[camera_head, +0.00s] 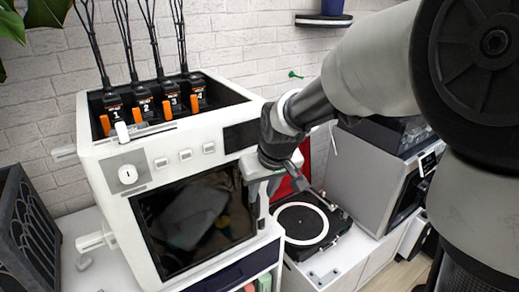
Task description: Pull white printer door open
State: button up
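The white printer (107,152) stands on a white cabinet at left centre. Its front door (160,215) is a dark glossy panel, and it looks closed, flush with the front. My gripper (262,197) points down at the door's right edge, at about its upper half. Its fingers overlap that edge in the picture. A slim dark upright part, perhaps the handle, shows just below the fingers. Whether the fingers touch or grip it cannot be told, and the gap between them is unclear.
A turntable (303,222) sits on a low white surface to the right, by a grey machine (362,172). Numbered filament modules (143,100) top the printer. A dark crate-like object (30,225) is at far left. Shelves with books lie below the printer.

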aim_at(259, 202)
jog(key=x, duration=0.8)
jog(key=shift+f+b, duration=0.1)
jog(key=shift+b, duration=0.25)
jog(key=shift+c, duration=0.2)
grip_shut()
